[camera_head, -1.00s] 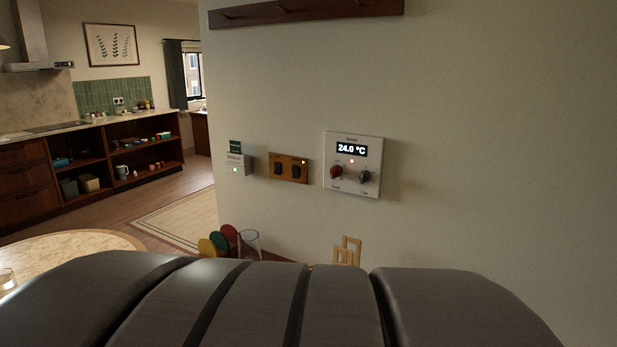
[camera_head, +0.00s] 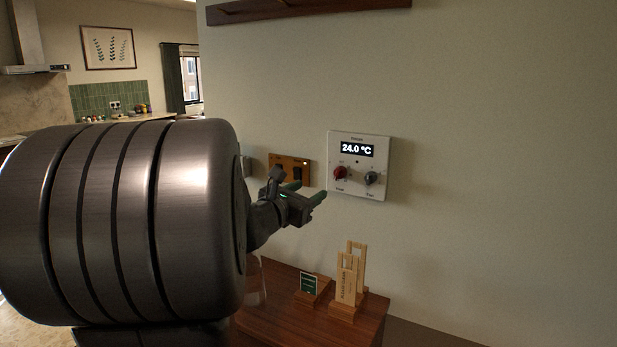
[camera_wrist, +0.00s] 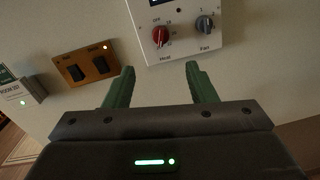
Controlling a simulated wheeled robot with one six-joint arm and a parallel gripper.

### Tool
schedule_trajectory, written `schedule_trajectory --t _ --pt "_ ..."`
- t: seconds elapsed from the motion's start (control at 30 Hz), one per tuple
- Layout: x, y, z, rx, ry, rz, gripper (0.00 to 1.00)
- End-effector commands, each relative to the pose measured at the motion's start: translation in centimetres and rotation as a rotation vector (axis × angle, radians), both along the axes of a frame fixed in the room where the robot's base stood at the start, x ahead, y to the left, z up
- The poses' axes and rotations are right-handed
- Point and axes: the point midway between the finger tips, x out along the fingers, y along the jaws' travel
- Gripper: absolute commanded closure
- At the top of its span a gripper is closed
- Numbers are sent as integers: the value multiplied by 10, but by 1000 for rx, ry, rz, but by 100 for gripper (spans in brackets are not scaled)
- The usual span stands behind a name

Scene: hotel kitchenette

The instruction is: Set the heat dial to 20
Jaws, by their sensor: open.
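The white thermostat panel (camera_head: 347,188) is on the wall, and its display (camera_head: 357,150) reads 24.0 °C. The red heat dial (camera_head: 340,172) is at its lower left; it also shows in the wrist view (camera_wrist: 160,36), above the word Heat. The grey fan dial (camera_head: 371,178) is to its right, also in the wrist view (camera_wrist: 205,25). My gripper (camera_head: 308,191) is open and empty, below and left of the panel. In the wrist view its green fingers (camera_wrist: 161,78) are apart, below the heat dial and not touching it.
A wooden switch plate (camera_wrist: 87,65) with two dark switches is on the wall left of the panel. A small white box (camera_wrist: 25,92) is further left. Below, a brown wooden cabinet top (camera_head: 275,315) holds wooden stands (camera_head: 346,290) and a small green sign (camera_head: 309,284).

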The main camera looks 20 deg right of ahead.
Motion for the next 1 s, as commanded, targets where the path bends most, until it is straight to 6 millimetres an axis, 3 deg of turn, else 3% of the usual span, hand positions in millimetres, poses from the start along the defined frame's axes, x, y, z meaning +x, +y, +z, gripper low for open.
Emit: schedule_trajectory --t 0.6,1.0 --pt "63 -85 1 -3 5 0 49" --pt "80 -107 0 -3 4 3 49"
